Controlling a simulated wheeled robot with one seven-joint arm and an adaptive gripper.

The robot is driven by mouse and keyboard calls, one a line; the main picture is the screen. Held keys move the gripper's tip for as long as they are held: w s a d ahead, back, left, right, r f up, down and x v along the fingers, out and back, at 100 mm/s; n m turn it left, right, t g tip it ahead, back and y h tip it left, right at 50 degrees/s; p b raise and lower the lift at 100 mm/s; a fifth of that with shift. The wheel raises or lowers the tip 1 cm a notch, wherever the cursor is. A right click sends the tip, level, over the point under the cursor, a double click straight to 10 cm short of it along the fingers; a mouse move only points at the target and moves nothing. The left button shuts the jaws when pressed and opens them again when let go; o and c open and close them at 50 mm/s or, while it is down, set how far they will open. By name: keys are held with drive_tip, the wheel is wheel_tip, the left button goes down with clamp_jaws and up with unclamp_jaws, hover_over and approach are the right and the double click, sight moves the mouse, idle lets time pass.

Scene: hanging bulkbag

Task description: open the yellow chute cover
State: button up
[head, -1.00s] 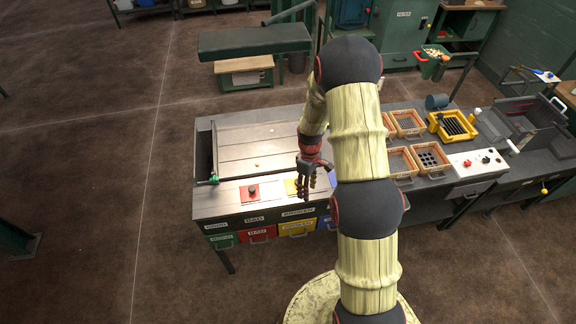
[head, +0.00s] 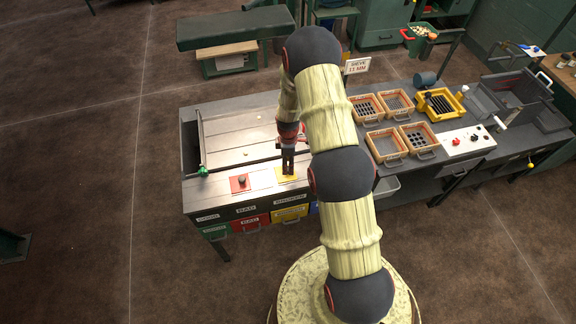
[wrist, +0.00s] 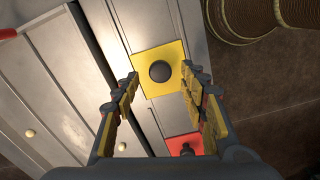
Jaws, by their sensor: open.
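The yellow chute cover (head: 287,179) is a flat square plate on the front right part of the sorting table, partly hidden by my gripper in the head view. In the wrist view the yellow cover (wrist: 160,50) lies flat, with a round dark knob (wrist: 160,71) at its middle. My gripper (head: 288,172) points down over the cover. In the wrist view my gripper (wrist: 161,77) is open and empty, with one finger on each side of the knob. The fingers look apart from the knob; their exact height above it is hard to tell.
A red cover (head: 240,184) with its own dark knob lies to the left of the yellow one. Labelled coloured drawers (head: 290,214) are below. Orange sieve trays (head: 385,146) stand to the right.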

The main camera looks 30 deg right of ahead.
drive_tip(key=shift+f, duration=1.05)
drive_tip(key=shift+c, duration=0.8)
clamp_jaws()
